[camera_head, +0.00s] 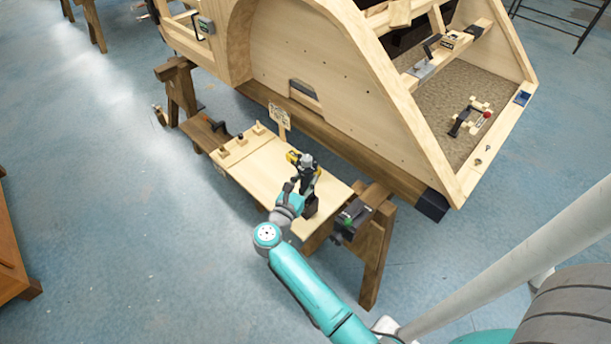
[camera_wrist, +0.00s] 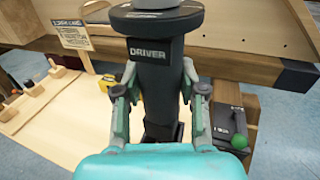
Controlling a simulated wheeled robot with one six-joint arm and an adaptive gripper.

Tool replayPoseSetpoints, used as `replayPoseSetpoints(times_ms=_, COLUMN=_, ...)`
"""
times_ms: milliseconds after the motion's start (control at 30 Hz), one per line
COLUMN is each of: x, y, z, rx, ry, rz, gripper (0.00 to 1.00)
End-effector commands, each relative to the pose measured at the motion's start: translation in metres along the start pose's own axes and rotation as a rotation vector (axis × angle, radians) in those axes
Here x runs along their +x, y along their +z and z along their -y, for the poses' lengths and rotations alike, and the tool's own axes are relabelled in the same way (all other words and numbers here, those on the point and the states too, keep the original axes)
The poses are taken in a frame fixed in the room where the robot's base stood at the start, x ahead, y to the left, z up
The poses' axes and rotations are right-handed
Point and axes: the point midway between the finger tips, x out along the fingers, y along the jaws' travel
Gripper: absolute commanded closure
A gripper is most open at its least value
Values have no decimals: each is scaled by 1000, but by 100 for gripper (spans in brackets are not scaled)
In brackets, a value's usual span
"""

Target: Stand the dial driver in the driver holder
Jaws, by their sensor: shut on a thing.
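The dial driver (camera_wrist: 157,78) is a dark upright tool with a DRIVER label and a wide round grey-and-black head. My gripper (camera_wrist: 160,92) is shut on its body, one finger on each side, in the wrist view. In the head view the driver (camera_head: 308,184) stands roughly upright at my gripper (camera_head: 300,188), above the right part of the pale board. Its lower end is partly hidden, so I cannot tell whether it touches anything. I cannot clearly pick out the driver holder.
The pale work board (camera_head: 262,172) has several small knobbed pieces along its left side and a small sign (camera_head: 279,117) behind. A yellow object (camera_wrist: 105,83) lies behind the driver. A dark box with a green knob (camera_head: 355,217) is at right. The wooden bodyframe (camera_head: 310,65) rises behind.

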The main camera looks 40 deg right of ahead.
Motion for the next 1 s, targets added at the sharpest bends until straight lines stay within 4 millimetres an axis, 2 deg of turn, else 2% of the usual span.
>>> replayPoseSetpoints(times_ms=600, x=1, y=-31, z=-1, rx=1, ry=0, rz=2, gripper=100)
replayPoseSetpoints(times_ms=1000, x=1, y=-40, z=-1, rx=2, ry=0, rz=2, gripper=100)
